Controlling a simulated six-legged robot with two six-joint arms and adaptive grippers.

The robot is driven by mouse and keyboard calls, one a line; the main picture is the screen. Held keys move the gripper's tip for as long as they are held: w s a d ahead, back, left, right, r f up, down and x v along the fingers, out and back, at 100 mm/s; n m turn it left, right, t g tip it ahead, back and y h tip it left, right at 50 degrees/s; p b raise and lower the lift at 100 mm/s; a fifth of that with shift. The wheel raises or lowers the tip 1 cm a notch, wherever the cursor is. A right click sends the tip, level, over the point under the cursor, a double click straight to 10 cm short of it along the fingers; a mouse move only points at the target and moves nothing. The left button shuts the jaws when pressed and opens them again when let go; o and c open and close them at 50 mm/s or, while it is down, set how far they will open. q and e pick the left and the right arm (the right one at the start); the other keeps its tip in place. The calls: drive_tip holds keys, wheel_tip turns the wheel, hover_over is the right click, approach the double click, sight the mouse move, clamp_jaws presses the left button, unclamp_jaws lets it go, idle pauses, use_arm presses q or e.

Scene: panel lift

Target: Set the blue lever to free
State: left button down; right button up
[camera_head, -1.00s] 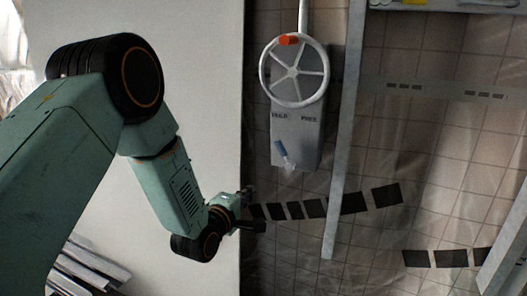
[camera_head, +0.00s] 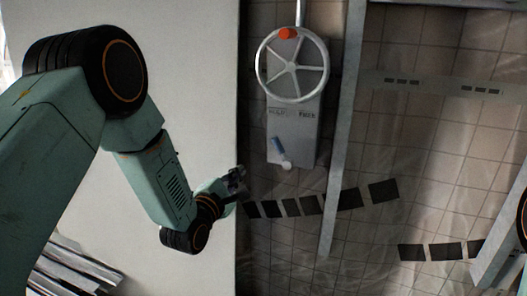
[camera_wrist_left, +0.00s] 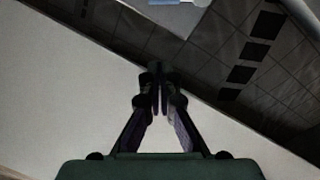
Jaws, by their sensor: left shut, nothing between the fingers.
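The blue lever (camera_head: 278,146) sits low on a grey box (camera_head: 307,140) on the wall. Its blue handle points up and to the left from a pale pivot, towards the left of two labels. The right label appears to read FREE; the left one is blurred. My left gripper (camera_head: 238,178) is to the left of the box and a little lower than the lever, apart from it. In the left wrist view its fingers (camera_wrist_left: 160,88) are together and hold nothing. A corner of the grey box (camera_wrist_left: 180,14) shows at that view's top edge. My right gripper is out of view.
A grey upright post (camera_head: 345,130) stands right of the box. A white panel (camera_head: 205,90) is behind my left arm. Dark squares (camera_head: 291,207) run along the tiled wall below.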

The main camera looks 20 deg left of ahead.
sight(280, 150)
use_arm(q)
drive_tip(key=w+d, duration=0.1)
drive_tip(key=w, duration=0.2)
drive_tip(key=w+d+r, duration=0.1)
drive_tip(key=w+d, duration=0.1)
drive_tip(key=w, duration=0.2)
drive_tip(key=w+d+r, duration=0.1)
drive_tip(key=w, duration=0.3)
drive_tip(key=shift+d+r+b, duration=0.15)
drive_tip(key=shift+d+b, duration=0.2)
drive_tip(key=shift+d, duration=0.05)
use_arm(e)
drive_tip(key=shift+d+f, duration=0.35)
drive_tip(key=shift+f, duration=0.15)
use_arm(q)
drive_tip(key=shift+s+a, duration=0.1)
drive_tip(key=shift+a, duration=0.05)
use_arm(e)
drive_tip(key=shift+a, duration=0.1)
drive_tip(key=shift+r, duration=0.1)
